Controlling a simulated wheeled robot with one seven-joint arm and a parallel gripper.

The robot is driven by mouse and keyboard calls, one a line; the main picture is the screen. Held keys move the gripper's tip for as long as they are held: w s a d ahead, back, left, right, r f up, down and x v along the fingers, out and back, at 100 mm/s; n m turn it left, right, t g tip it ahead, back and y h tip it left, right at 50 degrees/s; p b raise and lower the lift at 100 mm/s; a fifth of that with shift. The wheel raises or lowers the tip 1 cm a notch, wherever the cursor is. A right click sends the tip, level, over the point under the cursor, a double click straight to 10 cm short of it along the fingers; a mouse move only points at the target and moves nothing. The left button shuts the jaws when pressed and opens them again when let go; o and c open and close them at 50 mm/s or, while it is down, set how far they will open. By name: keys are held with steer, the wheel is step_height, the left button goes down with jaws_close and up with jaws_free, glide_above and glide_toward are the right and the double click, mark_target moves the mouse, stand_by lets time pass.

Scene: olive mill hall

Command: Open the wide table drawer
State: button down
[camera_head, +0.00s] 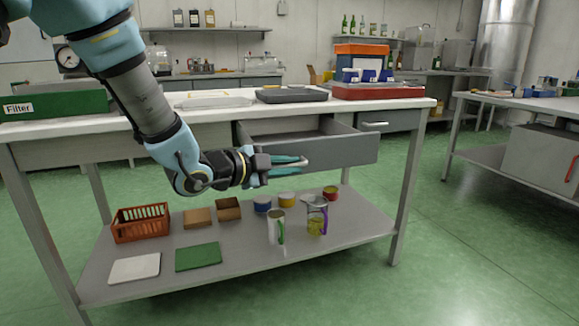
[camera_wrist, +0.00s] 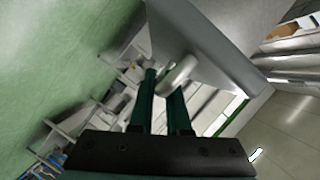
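The wide grey drawer (camera_head: 335,152) under the white table top (camera_head: 215,113) stands pulled out, and its inside shows from above in the head view. Its front also fills the upper middle of the wrist view (camera_wrist: 205,45). The drawer's pale bar handle (camera_wrist: 178,75) lies between the two teal fingers of my gripper (camera_wrist: 162,100). In the head view my gripper (camera_head: 290,163) is at the left part of the drawer front, shut on the handle. The fingers hide part of the handle.
A second pale handle (camera_head: 375,124) shows to the right under the top. The lower shelf (camera_head: 220,258) holds an orange crate (camera_head: 141,223), cans, a mug and a jug (camera_head: 316,216). Green floor in front is clear.

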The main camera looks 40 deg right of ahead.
steer(key=c, duration=1.2)
jaws_free()
steer(key=shift+o, duration=0.2)
steer(key=shift+w+a, duration=0.1)
steer(key=v, duration=1)
steer(key=shift+a+p, duration=0.4)
steer(key=shift+p, duration=0.05)
steer(key=w+a+f+n+t+y, duration=0.45)
steer(key=w+a+n, duration=0.35)
steer(key=a, duration=0.2)
steer(key=w+a+f+n+t+y, duration=0.3)
steer(key=w+a+n+y, duration=0.4)
steer(key=a, duration=0.4)
steer(key=s+a+f+n+g+y, duration=0.1)
steer(key=s+a+n+g+y, duration=0.15)
steer(key=s+a+n, duration=0.4)
steer(key=s+a+f+n+g+y, duration=0.1)
steer(key=s+a+f+n+g, duration=0.15)
steer(key=a+n, duration=0.7)
step_height(320, 180, up, 24)
steer(key=m+p, duration=0.2)
steer(key=p, duration=2.2)
steer(key=shift+s+a, duration=0.2)
steer(key=shift+a, duration=0.25)
